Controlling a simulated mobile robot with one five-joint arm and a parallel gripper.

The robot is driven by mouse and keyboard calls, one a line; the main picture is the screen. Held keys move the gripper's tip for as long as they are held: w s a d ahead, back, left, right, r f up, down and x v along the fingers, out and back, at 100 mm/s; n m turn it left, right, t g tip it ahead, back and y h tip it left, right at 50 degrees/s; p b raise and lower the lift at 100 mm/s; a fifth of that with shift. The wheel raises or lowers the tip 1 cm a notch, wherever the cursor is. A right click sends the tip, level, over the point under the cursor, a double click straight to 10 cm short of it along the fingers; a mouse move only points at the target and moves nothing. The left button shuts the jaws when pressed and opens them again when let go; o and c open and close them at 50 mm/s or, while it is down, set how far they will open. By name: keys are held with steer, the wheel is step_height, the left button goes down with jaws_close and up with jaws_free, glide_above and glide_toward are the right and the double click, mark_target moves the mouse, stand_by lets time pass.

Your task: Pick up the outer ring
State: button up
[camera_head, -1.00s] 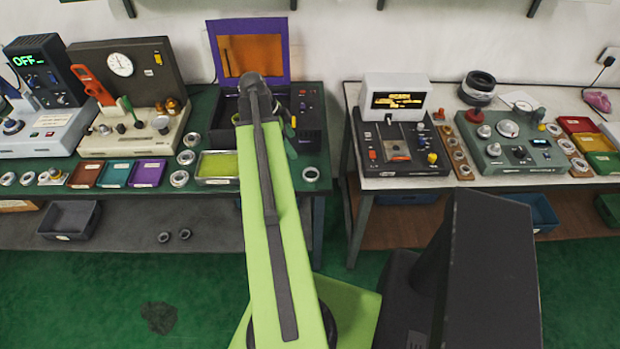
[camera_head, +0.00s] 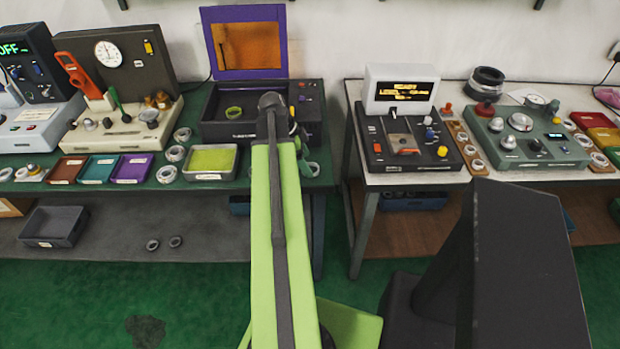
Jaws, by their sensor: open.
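A pale metal ring (camera_head: 314,169) lies near the front right corner of the green left bench; it looks like the outer ring, though no label shows this. My gripper (camera_head: 302,152) hangs from the end of my green arm, just above and beside this ring. The arm hides much of the gripper; its jaws are open, and I see nothing held. I cannot tell whether it touches the ring. Other metal rings (camera_head: 166,174) lie further left on the same bench, beside a tray of yellow-green material.
A dark box with a raised purple-framed lid (camera_head: 245,12) stands behind my gripper, with a yellow-green ring (camera_head: 233,112) inside. The tray (camera_head: 211,177) is left of my arm. A gap separates the left bench from the white right bench (camera_head: 465,178).

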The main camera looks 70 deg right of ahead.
steer(key=b+x, duration=0.1)
steer(key=x, duration=0.1)
steer(key=shift+f, duration=0.4)
steer(key=shift+r, duration=0.2)
steer(key=c, duration=1.5)
steer(key=shift+c, duration=0.2)
steer(key=shift+r, duration=0.15)
